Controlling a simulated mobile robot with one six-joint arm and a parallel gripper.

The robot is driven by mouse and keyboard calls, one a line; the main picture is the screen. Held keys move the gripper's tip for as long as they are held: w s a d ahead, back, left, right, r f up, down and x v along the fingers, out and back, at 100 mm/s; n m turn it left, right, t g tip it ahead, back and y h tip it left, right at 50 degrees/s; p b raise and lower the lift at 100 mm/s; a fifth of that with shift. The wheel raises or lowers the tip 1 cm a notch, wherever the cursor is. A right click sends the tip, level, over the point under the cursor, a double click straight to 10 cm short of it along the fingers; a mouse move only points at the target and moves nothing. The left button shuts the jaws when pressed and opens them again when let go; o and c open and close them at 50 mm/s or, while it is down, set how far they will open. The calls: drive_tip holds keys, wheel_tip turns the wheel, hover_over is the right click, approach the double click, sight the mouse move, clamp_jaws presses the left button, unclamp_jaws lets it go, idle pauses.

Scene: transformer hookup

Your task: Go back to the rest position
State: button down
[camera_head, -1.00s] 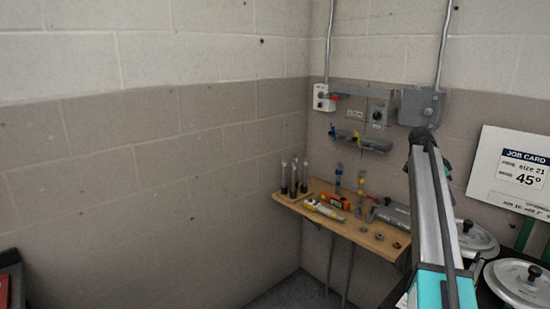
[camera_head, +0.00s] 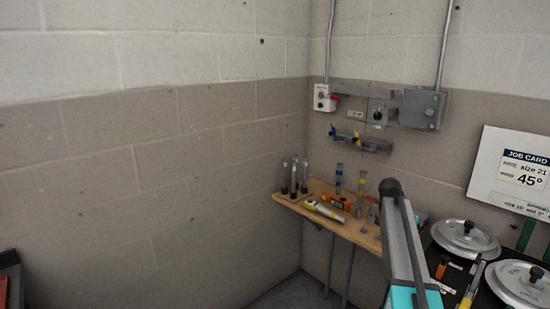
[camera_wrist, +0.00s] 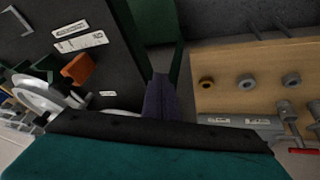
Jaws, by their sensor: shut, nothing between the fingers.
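My gripper (camera_wrist: 160,97) shows in the wrist view as dark fingers, shut and empty, between a black surface on the left and the wooden shelf on the right. In the head view my arm rises from the bottom right, in front of the right part of the wooden shelf (camera_head: 358,236); the gripper itself is hidden there.
The wrist view shows the shelf (camera_wrist: 227,102) with several ring-like parts and a grey tool (camera_wrist: 240,120). Two lidded round pots (camera_head: 464,238) (camera_head: 520,284) stand right of my arm, below the job card (camera_head: 522,170). A switch box (camera_head: 422,108) is on the wall. The left side is open.

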drive_tip(key=s+a+f+n+y, duration=0.1)
drive_tip(key=s+a+f+n, duration=0.2)
drive_tip(key=s+a+f, duration=0.35)
drive_tip(key=s+a+f+n+y, duration=0.1)
drive_tip(key=s+a+f+n, duration=0.25)
drive_tip(key=a+f, duration=0.6)
drive_tip(key=s+a+f+n+y, duration=0.3)
drive_tip(key=s+a+f+n, duration=0.5)
drive_tip(key=s+a+f, duration=0.55)
drive_tip(key=s+f+g, duration=0.2)
drive_tip(key=s+f, duration=0.6)
drive_tip(key=s, duration=0.5)
drive_tip(key=s+f+g, duration=0.3)
drive_tip(key=s+f, duration=0.6)
drive_tip(key=s, duration=0.5)
drive_tip(key=shift+s+a+f, duration=0.15)
drive_tip(key=shift+a, duration=0.3)
drive_tip(key=shift+m, duration=0.25)
